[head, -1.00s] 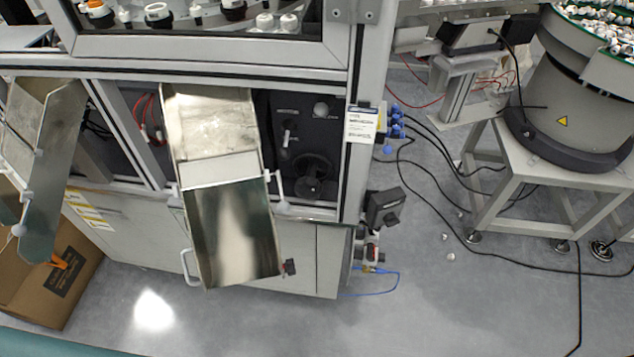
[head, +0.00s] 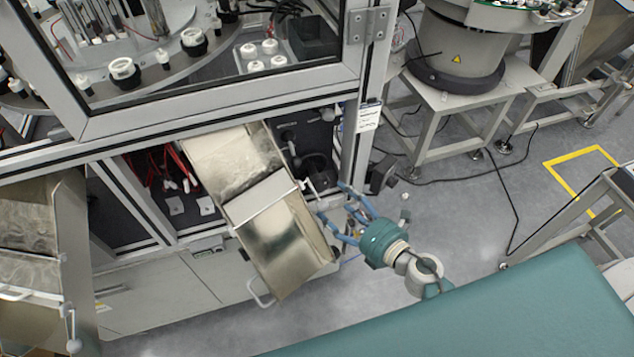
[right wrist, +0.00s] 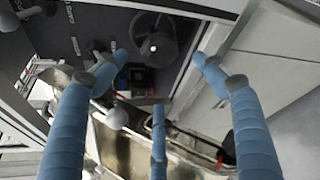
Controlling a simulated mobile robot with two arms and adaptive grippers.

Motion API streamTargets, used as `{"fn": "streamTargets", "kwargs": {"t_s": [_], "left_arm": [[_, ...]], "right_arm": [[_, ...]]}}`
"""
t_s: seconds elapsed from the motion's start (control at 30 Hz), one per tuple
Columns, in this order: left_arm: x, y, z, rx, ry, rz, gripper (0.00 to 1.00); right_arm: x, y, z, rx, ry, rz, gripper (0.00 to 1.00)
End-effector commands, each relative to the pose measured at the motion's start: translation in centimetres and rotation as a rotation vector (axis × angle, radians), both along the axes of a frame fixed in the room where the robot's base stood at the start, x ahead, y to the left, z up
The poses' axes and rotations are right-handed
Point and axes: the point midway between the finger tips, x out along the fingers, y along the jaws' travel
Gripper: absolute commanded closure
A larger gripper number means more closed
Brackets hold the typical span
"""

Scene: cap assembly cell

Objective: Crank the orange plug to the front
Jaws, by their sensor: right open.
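The dark handwheel (head: 316,167) sits low on the black panel under the glazed cabinet, partly hidden by the metal chute. In the right wrist view the handwheel (right wrist: 153,38) shows with its spokes and a pale hub, beyond my fingertips. My right gripper (head: 336,207) has blue fingers spread open, right of the chute and short of the wheel. Its open fingers also show in the right wrist view (right wrist: 158,78), with nothing between them. Plugs (head: 124,70) stand on the round table (head: 205,62) behind the window; I make out no orange one now. My left gripper is out of view.
The tilted metal chute (head: 270,215) juts out left of my right gripper. The door frame post (head: 362,110) stands right of the panel. A second chute (head: 30,230) is at the left. Floor to the right is mostly clear, with cables.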

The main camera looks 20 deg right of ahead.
Motion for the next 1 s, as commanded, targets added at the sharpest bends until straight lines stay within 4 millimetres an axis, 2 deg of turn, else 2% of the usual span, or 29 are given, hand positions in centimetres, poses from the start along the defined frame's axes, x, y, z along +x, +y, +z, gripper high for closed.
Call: {"fn": "streamTargets", "kwargs": {"t_s": [0.1, 0.23, 0.37, 0.5, 0.7, 0.97, 1.0], "left_arm": [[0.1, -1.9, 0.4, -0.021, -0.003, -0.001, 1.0], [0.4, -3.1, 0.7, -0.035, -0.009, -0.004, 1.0], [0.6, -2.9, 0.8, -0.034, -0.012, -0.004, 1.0], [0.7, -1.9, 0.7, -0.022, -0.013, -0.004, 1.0], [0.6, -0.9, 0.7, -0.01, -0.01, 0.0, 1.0], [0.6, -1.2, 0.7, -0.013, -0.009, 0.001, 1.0], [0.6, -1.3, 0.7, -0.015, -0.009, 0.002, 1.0]], "right_arm": [[1.8, 0.6, -0.2, 0.003, -0.002, -0.001, 0.3], [4.2, 1.5, -0.9, 0.007, 0.0, -0.003, 0.3], [6.4, 2.3, -1.6, 0.006, 0.0, -0.004, 0.3], [8.1, 2.9, -2.2, 0.007, 0.002, -0.003, 0.3], [9.2, 3.3, -2.5, 0.006, 0.002, -0.003, 0.3], [9.2, 3.3, -2.5, 0.006, 0.003, -0.002, 0.3], [9.2, 3.3, -2.5, 0.006, 0.003, -0.002, 0.38]]}}
